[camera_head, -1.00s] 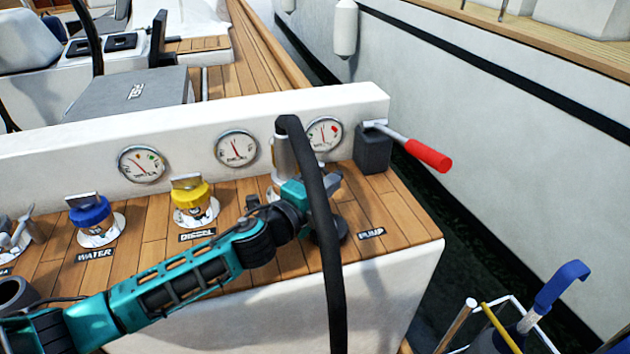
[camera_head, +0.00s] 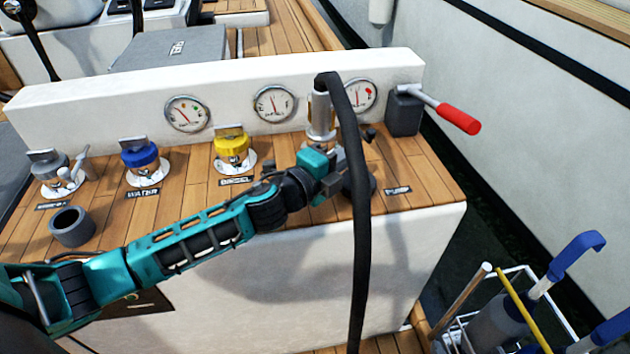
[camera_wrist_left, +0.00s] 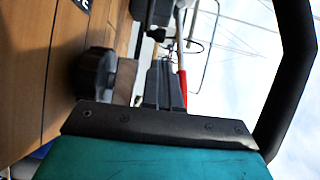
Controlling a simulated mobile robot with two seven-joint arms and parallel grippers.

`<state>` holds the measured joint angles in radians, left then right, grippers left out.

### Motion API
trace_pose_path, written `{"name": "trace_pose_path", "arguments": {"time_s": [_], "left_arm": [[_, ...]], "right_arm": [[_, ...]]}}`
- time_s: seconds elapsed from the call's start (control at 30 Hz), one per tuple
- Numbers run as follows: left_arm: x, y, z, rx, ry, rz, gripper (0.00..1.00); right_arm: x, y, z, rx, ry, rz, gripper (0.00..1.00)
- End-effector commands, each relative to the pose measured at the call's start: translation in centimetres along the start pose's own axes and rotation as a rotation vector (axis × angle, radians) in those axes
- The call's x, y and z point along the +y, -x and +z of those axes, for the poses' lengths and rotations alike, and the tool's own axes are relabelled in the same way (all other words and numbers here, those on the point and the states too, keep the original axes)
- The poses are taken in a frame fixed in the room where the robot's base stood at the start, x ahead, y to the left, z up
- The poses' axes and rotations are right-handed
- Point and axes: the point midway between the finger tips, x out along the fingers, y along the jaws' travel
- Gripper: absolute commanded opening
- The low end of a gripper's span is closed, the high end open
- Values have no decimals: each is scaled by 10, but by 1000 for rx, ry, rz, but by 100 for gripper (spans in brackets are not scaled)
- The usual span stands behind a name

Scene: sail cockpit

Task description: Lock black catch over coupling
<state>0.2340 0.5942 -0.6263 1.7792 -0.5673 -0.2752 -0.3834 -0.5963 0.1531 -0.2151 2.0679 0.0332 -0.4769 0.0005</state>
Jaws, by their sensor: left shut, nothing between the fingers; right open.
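A metal coupling (camera_head: 321,113) stands upright by the right gauge, with a thick black hose (camera_head: 360,235) arching from its top toward me. A small black piece (camera_head: 370,134) juts out at its right and may be the catch; its exact position on the coupling is unclear. My left gripper (camera_head: 333,172), at the end of the teal arm, is just in front of the coupling's lower part, partly behind the hose. It is shut and empty. Its teal body (camera_wrist_left: 160,155) fills the bottom of the left wrist view, with the hose (camera_wrist_left: 300,55) close at right. I see no right gripper.
Water (camera_head: 141,156) and diesel (camera_head: 231,145) filler caps stand on the wooden deck. A grey ring-like cup (camera_head: 72,227) lies at left. A pump box (camera_head: 404,112) with a red handle (camera_head: 459,119) is right of the coupling. A rack of tools stands at lower right.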

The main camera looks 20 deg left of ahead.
Motion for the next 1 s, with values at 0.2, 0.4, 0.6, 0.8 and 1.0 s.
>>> {"name": "trace_pose_path", "arguments": {"time_s": [0.2, 0.4, 0.6, 0.8, 1.0], "left_arm": [[1, 43, -5, -1, 0, 4, 0], [1, 69, -8, -1, -1, 2, 0], [0, 81, -10, -1, 0, 0, 0], [0, 83, -10, -1, -1, 0, 0], [-1, 83, -9, -1, -1, 0, 0]], "right_arm": [[0, 2, -2, -2, 3, 0, 100], [1, 1, -3, 2, 4, 0, 100], [1, 1, -5, 6, 4, 1, 100], [0, 0, -6, 7, -1, 1, 100], [0, 1, -6, 8, -4, 1, 100]]}}
